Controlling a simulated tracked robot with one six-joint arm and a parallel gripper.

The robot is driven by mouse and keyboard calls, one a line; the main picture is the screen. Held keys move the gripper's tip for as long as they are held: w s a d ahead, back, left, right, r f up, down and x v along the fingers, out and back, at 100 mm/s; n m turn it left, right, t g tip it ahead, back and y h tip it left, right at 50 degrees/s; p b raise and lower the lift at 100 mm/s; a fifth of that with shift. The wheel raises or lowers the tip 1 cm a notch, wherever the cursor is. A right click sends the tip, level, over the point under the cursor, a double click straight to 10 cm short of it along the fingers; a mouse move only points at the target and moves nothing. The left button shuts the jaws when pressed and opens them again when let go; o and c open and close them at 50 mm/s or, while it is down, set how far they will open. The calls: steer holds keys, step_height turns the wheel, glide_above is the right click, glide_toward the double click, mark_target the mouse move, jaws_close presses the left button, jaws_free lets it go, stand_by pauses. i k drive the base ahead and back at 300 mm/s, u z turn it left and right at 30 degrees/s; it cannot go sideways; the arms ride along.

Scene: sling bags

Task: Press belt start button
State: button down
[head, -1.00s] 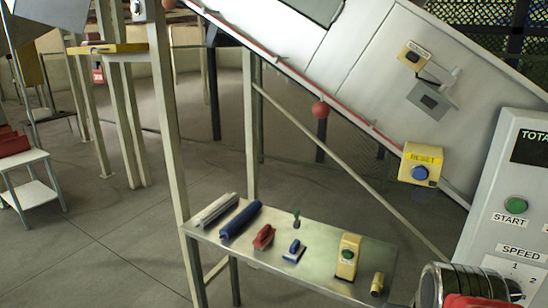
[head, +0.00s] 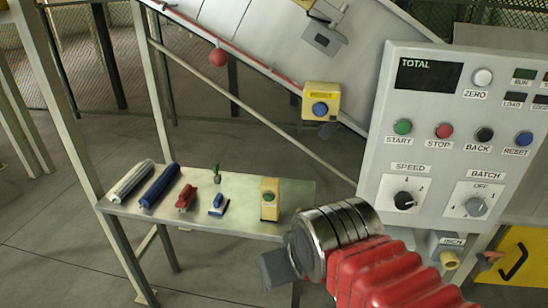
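The green START button (head: 403,126) is on the left of the grey control panel (head: 375,160) in the head view, above its START label. To its right are the red STOP button (head: 444,130), the black BACK button (head: 484,135) and the blue RESET button (head: 523,138). My gripper (head: 278,268) shows as a dark shape at the end of my red arm, below and left of the panel. It appears apart from the panel and the button. Its fingers are not clear enough to show whether it is open or shut.
A yellow RESET box (head: 320,101) hangs at the sloped machine's edge. Speed (head: 404,200) and batch (head: 476,206) knobs sit below the buttons.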

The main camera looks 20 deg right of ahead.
mark_target(403, 128)
steer(key=z, duration=1.15)
